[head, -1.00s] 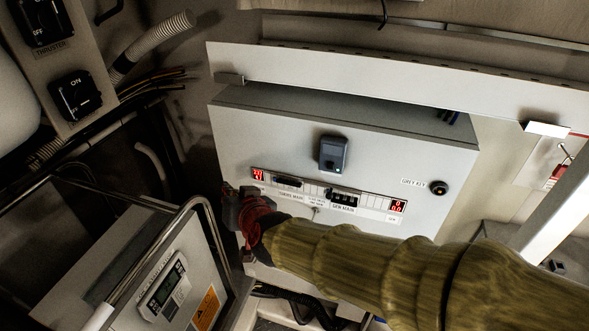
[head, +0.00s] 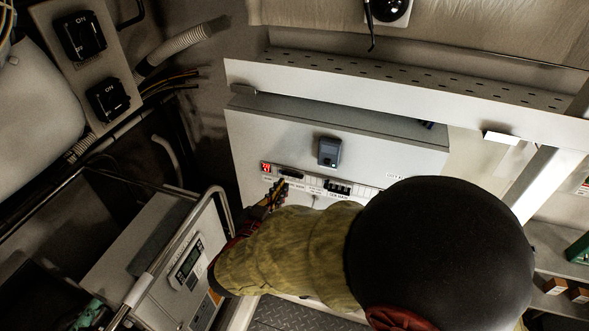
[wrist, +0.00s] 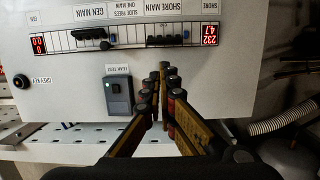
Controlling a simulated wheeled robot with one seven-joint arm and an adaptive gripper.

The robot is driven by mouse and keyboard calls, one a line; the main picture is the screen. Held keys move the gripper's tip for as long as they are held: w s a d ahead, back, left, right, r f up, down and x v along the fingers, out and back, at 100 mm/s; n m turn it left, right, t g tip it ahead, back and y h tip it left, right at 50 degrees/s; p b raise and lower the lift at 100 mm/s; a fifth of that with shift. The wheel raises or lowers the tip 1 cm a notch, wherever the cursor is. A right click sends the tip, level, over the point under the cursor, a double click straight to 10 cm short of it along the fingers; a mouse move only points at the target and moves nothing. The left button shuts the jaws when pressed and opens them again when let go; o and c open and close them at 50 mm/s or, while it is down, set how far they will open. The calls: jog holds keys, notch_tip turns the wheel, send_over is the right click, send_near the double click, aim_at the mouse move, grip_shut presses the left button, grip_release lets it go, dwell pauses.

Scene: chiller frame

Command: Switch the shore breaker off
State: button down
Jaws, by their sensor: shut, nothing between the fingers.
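In the head view the shore breaker (head: 291,174) is right of the red display (head: 266,168). My gripper (wrist: 164,70) is shut and empty, its fingertips close to the shore breaker in the picture. Whether they touch it I cannot tell. In the head view my gripper (head: 279,188) is just below the breaker, partly hidden by my arm.
The GEN MAIN breaker (wrist: 92,34) shares the strip, with a slide piece (wrist: 106,45) beside it. A railed unit (head: 187,262) stands left of my arm.

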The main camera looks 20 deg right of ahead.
aim_at(297, 165)
jog(key=shift+w, duration=0.1)
jog(key=x, duration=1)
jog(key=shift+f+b, duration=0.1)
jog(key=shift+b, duration=0.2)
